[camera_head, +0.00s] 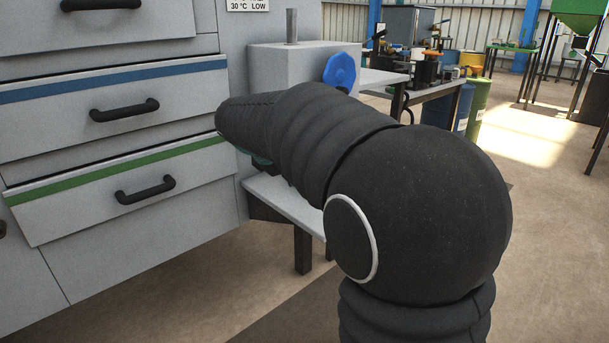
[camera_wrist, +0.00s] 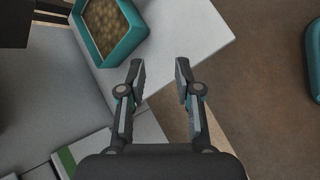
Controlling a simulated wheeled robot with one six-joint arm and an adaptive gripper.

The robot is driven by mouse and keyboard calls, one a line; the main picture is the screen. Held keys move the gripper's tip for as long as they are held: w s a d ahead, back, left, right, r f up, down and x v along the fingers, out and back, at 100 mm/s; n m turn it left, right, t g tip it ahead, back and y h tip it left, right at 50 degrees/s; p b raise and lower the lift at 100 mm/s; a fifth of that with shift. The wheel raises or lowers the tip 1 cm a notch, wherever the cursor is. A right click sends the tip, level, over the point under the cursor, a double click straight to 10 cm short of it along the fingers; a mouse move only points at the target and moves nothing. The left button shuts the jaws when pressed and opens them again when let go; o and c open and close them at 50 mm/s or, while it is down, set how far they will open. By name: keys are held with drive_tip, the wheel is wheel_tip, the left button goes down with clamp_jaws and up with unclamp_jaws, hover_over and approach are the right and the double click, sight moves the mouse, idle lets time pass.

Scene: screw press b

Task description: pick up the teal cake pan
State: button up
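A teal pan (camera_wrist: 97,47) with straight raised walls and brown, grainy contents sits on a pale shelf (camera_wrist: 205,35) at the upper left of the wrist view. Its top edge is cut off by the frame. My gripper (camera_wrist: 158,68) is open and empty, its two fingers apart, below and to the right of the pan in that view. The fingers do not touch the pan. In the head view my dark arm hides the gripper. A small teal patch shows under the arm there, and I cannot tell what it is.
Another teal object (camera_wrist: 313,58) is cut off at the wrist view's right edge. A drawer with a green stripe (camera_head: 110,190) stands slightly out from the cabinet at left. A grey block with a blue knob (camera_head: 340,71) stands behind my arm. Brown floor lies open at right.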

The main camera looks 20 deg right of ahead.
drive_tip(key=w+f+n+h, duration=0.3)
drive_tip(key=w+n+h, duration=0.35)
drive_tip(key=w, duration=1.25)
drive_tip(key=shift+n+t+y, duration=0.3)
drive_tip(key=shift+n+y, duration=0.25)
drive_tip(key=shift+n, duration=0.3)
drive_tip(key=x, duration=0.9)
drive_tip(key=shift+d+b, duration=0.1)
drive_tip(key=shift+b, duration=0.2)
drive_tip(key=shift+x, duration=2.75)
drive_tip(key=shift+w+r, duration=0.15)
clamp_jaws()
